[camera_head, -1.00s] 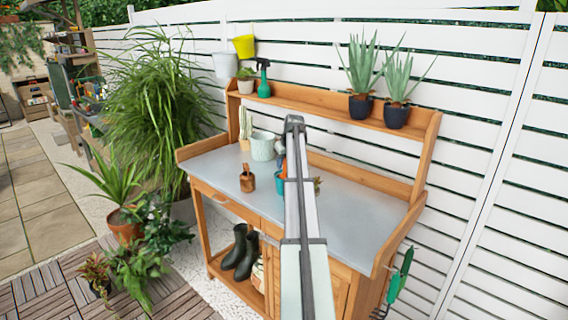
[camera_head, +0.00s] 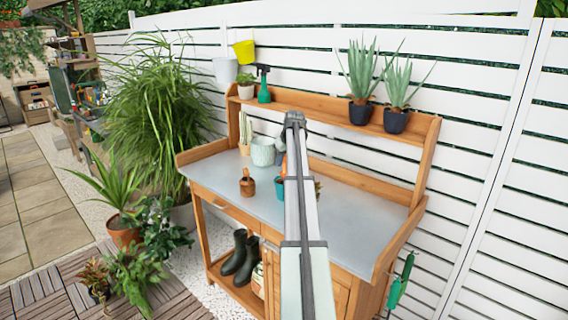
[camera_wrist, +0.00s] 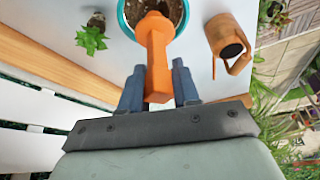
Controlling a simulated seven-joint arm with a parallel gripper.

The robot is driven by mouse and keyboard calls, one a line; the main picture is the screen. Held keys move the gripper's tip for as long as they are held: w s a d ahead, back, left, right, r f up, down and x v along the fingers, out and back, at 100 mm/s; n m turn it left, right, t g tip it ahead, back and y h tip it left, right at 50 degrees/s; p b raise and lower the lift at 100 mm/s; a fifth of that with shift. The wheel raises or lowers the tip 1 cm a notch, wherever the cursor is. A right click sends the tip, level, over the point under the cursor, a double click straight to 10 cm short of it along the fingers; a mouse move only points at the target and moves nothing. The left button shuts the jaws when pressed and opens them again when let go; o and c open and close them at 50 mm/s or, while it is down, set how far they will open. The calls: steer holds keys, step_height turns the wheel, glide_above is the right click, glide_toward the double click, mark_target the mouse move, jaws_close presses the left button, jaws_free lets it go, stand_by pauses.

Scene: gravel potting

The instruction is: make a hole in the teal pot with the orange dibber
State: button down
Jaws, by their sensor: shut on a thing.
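The orange dibber (camera_wrist: 157,45) is held between the two fingers of my gripper (camera_wrist: 157,72) in the wrist view. Its far end lies over the dark soil inside the teal pot (camera_wrist: 123,22); I cannot tell whether the tip touches the soil. In the head view the teal pot (camera_head: 280,184) stands on the bench, partly hidden behind my arm. A bit of orange (camera_head: 283,164) shows just above it beside the arm, and my gripper's fingers are hidden there.
A brown watering can (camera_wrist: 229,40) stands right of the pot, and a small green plant (camera_wrist: 92,38) stands left of it. In the head view, a pale pot (camera_head: 263,151) stands behind on the grey bench top (camera_head: 355,222), whose right part is clear.

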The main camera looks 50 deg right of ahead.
steer(key=shift+r, duration=1.95)
steer(key=shift+a, duration=0.1)
steer(key=w+a+f+n, duration=0.1)
steer(key=w+a+f, duration=0.25)
steer(key=a, duration=0.75)
steer(key=w+a+f, duration=0.3)
steer(key=a+f, duration=0.2)
steer(key=a, duration=0.6)
steer(key=w+a+f+n, duration=0.1)
steer(key=w+a+f, duration=0.3)
steer(key=a, duration=0.7)
steer(key=s+a+f, duration=0.2)
steer(key=a+f, duration=0.1)
steer(key=a, duration=0.8)
steer(key=s+a+f+n+y, duration=0.1)
steer(key=s+a+f, duration=0.1)
steer(key=a, duration=0.9)
steer(key=s+a+f+n, duration=0.1)
steer(key=s+a+f, duration=0.2)
steer(key=a, duration=0.9)
steer(key=shift+f+y, duration=0.3)
steer(key=shift+f, duration=0.6)
steer(key=shift+d, duration=0.1)
